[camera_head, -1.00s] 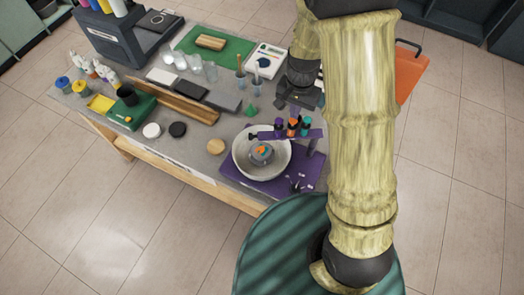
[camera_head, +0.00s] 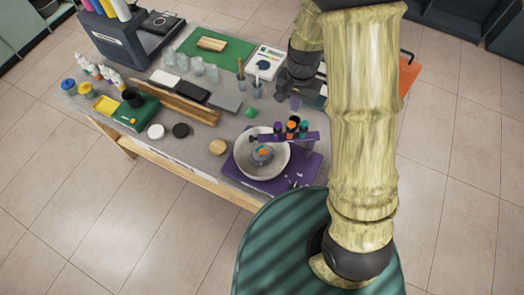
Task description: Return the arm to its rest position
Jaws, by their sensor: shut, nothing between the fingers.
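My arm, with pale yellow-green links and dark joints, runs down the right side of the head view. My gripper (camera_head: 302,94), dark grey, is above the back right of the table, partly hidden by my own arm. Its fingers are small and hard to make out; it looks shut and empty. It is apart from the white bowl (camera_head: 243,168) on the purple base (camera_head: 300,176) below it.
A worktable (camera_head: 200,145) holds a green mat (camera_head: 190,44), a white scale (camera_head: 275,52), a wooden rail (camera_head: 176,99), a green box (camera_head: 145,113) and a dark rack (camera_head: 102,35). A purple holder (camera_head: 308,137) with coloured pieces overhangs the bowl. Tiled floor (camera_head: 110,220) is clear in front.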

